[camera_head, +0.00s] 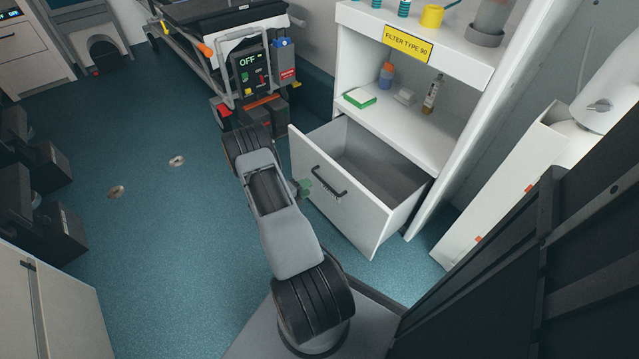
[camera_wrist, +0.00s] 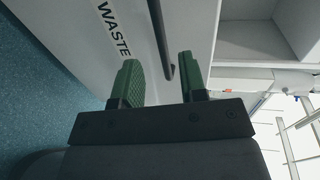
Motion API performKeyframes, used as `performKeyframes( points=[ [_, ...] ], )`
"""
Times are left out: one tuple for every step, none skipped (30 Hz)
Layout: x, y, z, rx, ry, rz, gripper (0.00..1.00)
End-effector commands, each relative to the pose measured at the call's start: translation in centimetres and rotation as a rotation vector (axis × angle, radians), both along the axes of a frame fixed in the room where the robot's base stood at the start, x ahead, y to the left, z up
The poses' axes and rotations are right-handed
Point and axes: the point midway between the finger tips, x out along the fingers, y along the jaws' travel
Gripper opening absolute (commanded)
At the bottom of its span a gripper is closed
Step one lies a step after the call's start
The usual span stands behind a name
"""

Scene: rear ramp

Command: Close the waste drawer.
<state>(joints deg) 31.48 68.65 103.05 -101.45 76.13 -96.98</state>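The white waste drawer (camera_head: 345,212) is pulled out at the bottom of the white cabinet, and its grey inside looks empty. A dark bar handle (camera_head: 327,181) runs across its front. In the wrist view the drawer front (camera_wrist: 75,28) carries the word WASTE beside the handle (camera_wrist: 160,35). My gripper (camera_head: 304,188) is just in front of the drawer front, near the left end of the handle. In the wrist view its two green fingers (camera_wrist: 158,82) are apart with nothing held. The handle shows between them in the picture; I cannot tell whether they touch it.
Above the drawer, a cabinet shelf (camera_head: 400,126) holds a green-and-white box (camera_head: 360,97) and bottles. A stretcher with a control box (camera_head: 252,75) stands behind my arm. A white sloping unit (camera_head: 500,195) is at right. Blue floor (camera_head: 150,235) is open at left.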

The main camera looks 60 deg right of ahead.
Motion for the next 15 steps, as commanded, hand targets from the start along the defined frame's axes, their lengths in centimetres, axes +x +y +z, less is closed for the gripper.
performKeyframes(
  points=[
    [-0.4,-1.0,-0.5,-0.001,-0.002,-0.006,0.39],
    [-0.6,-1.5,-0.6,0.001,-0.001,-0.004,0.39],
    [-0.8,-2.2,-0.8,0.001,-0.001,-0.005,0.39],
    [-1.0,-2.7,-0.9,0.001,-0.001,-0.004,0.39],
    [-1.2,-3.2,-1.0,0.000,-0.002,-0.005,0.39],
    [-1.3,-3.8,-1.1,0.000,-0.003,-0.004,0.39],
    [-1.5,-4.3,-1.2,-0.001,-0.003,-0.004,0.39],
    [-1.6,-4.7,-1.3,-0.001,-0.002,-0.005,0.39],
    [-1.8,-5.2,-1.3,0.000,-0.001,-0.002,0.39],
    [-1.9,-5.5,-1.4,0.000,-0.002,-0.002,0.39],
    [-2.0,-5.9,-1.5,0.001,-0.002,-0.003,0.39],
    [-2.1,-6.3,-1.6,0.001,-0.003,-0.003,0.39],
    [-2.1,-6.5,-1.6,0.001,-0.003,-0.002,0.39],
    [-2.2,-6.7,-1.6,0.000,-0.003,-0.002,0.39],
    [-2.3,-7.0,-1.7,0.000,-0.002,-0.001,0.39]
  ],
)
